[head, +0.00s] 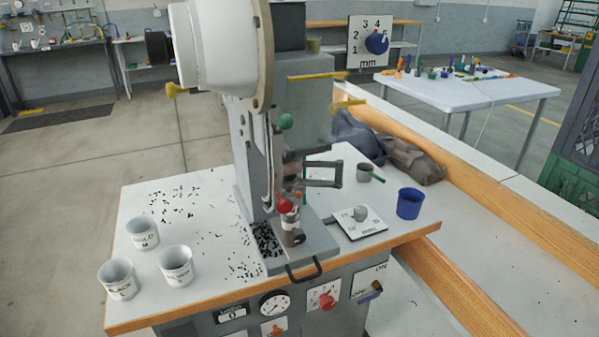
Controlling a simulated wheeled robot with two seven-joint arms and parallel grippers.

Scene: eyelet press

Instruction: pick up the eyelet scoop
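A small grey cup with a short green handle, which looks like the eyelet scoop (364,173), rests on the white bench top (215,290) behind and to the right of the press. Its handle points right and toward the front. The eyelet press (250,150) stands in the middle of the bench. Neither of my grippers shows in the head view.
Three white labelled cups (121,279) stand at the bench's front left. Small dark eyelets (268,238) lie scattered left of the press and heaped at its base.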

